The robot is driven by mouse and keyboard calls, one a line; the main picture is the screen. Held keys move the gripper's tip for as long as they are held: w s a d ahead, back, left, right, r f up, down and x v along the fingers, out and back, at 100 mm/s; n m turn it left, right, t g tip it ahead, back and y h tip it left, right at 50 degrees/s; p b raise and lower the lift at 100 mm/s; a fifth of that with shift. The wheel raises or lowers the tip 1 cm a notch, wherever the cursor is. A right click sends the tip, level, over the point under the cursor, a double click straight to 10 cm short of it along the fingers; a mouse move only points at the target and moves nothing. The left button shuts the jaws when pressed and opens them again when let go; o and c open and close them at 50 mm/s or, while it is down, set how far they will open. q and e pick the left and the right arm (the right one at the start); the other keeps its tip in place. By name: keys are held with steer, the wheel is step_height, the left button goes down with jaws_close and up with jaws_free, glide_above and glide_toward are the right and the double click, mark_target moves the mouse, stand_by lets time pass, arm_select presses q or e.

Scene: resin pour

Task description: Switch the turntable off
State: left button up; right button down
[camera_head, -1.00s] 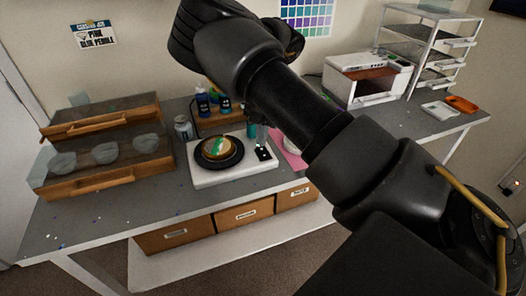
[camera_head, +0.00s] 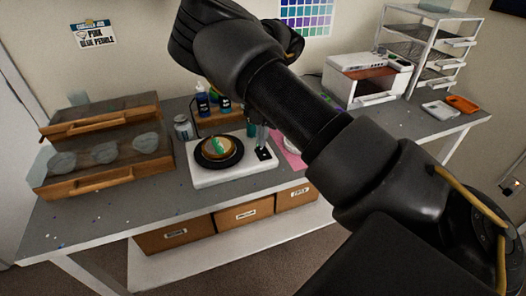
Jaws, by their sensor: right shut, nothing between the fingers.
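The turntable is a white rectangular base (camera_head: 205,178) on the grey workbench, with a round black platter (camera_head: 203,161). A round wooden piece with a green and pale pattern (camera_head: 219,148) sits on the platter. A small dark switch panel (camera_head: 264,154) with a tiny light spot is at the base's right end. My left gripper is out of view.
A white machine (camera_head: 367,77) and shelf rack (camera_head: 428,50) stand farther right.

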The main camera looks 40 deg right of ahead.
steer(key=shift+f, duration=0.6)
stand_by(0.4)
step_height(320, 180, up, 2)
steer(key=shift+r+p, duration=0.1)
steer(key=shift+p, duration=0.6)
step_height(320, 180, up, 2)
steer(key=shift+p, duration=0.95)
step_height(320, 180, up, 3)
steer(key=p, duration=0.2)
steer(key=shift+p, duration=0.3)
